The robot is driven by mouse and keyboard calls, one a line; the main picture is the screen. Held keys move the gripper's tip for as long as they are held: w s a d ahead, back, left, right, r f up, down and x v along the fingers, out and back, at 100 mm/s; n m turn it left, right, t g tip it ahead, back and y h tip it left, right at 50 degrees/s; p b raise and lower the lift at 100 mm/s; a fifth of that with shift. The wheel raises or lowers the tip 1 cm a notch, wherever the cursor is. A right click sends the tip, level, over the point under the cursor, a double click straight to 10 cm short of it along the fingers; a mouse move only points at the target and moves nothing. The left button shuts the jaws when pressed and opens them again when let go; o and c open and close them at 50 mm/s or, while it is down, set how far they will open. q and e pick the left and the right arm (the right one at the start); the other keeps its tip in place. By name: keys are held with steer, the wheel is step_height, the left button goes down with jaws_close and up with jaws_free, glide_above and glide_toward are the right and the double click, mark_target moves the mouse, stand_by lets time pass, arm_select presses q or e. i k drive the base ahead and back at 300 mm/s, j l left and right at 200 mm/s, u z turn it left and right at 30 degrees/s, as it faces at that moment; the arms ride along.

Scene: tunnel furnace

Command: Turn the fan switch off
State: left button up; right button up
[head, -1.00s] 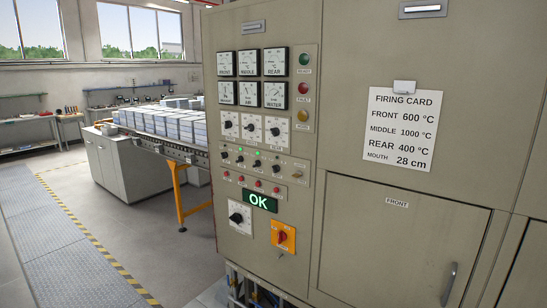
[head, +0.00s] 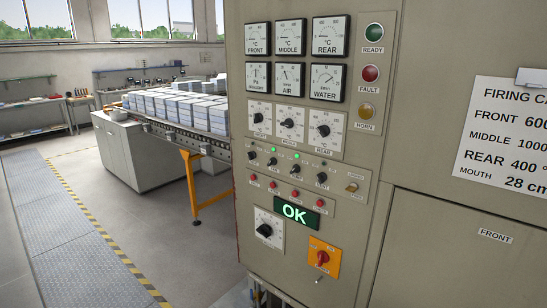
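The grey control cabinet (head: 275,120) fills the middle of the head view. A row of small black rotary switches (head: 296,169) runs across a panel below three larger dial knobs. Two green lamps (head: 273,150) are lit above this row. The labels under the switches are too small to read, so I cannot tell which one is the fan switch. Neither of my grippers is in view.
Below are several red buttons (head: 294,202), a green OK display (head: 294,214), a black knob (head: 264,230) and a red switch on an orange plate (head: 322,258). Gauges (head: 290,36) sit above. A firing card (head: 505,140) hangs right. The floor at left is clear.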

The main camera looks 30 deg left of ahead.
mark_target(272, 161)
steer(key=i+j, duration=0.15)
steer(key=j, duration=0.2)
steer(key=i+j+z, duration=0.1)
steer(key=i+j, duration=0.25)
steer(key=j, duration=0.3)
